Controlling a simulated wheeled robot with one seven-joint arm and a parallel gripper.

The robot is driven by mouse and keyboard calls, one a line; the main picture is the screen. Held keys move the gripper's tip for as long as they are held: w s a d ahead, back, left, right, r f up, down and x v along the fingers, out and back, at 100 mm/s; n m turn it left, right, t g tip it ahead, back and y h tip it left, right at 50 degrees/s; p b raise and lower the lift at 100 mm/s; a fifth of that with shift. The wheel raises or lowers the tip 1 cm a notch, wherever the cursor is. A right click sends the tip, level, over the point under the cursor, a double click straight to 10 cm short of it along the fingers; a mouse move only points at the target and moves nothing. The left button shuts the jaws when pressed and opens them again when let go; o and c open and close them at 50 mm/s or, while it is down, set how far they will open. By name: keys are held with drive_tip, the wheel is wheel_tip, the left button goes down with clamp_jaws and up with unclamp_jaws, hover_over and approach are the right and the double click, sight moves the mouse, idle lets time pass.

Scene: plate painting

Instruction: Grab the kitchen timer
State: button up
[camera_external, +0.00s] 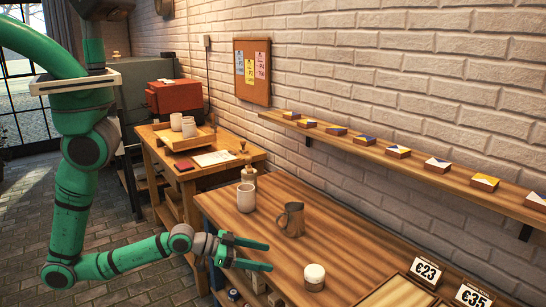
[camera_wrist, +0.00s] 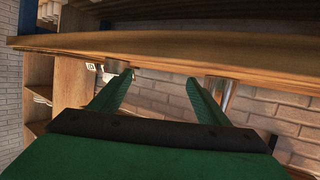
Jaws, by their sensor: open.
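I cannot clearly make out a kitchen timer. A small round white-topped object (camera_external: 314,277) stands near the front edge of the wooden table (camera_external: 335,243); it is too small to tell whether it is the timer. My gripper (camera_external: 269,256) is open and empty, at the table's near edge, left of that object and apart from it. In the wrist view my gripper's two green fingers (camera_wrist: 160,78) are spread, with the wooden edge of a table (camera_wrist: 230,55) across the view ahead of them. No timer shows there.
Price signs (camera_external: 427,272) and a wooden tray (camera_external: 398,294) are at the right. A wall shelf (camera_external: 380,147) holds several small boxes. The table's middle is clear.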

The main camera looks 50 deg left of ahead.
sight(309, 274)
drive_tip(key=w+d+r+m, duration=0.1)
drive_tip(key=d, duration=0.3)
drive_tip(key=d+r+m+g+h, duration=0.1)
drive_tip(key=d, duration=0.3)
drive_tip(key=w+d+r+m+g+h, duration=0.1)
drive_tip(key=d, duration=0.3)
drive_tip(key=shift+w+d, duration=0.2)
drive_tip(key=shift+w, duration=0.1)
drive_tip(key=x, duration=0.5)
drive_tip(key=shift+w+d+f, duration=0.1)
drive_tip(key=shift+w+d, duration=0.05)
drive_tip(key=shift+d, duration=0.05)
drive_tip(key=shift+w+r+x, duration=0.1)
drive_tip(key=shift+r+x, duration=0.1)
drive_tip(key=shift+x, duration=1.1)
drive_tip(key=shift+w+r+x, duration=0.15)
drive_tip(key=shift+x, duration=1.15)
drive_tip(key=c, duration=1.3)
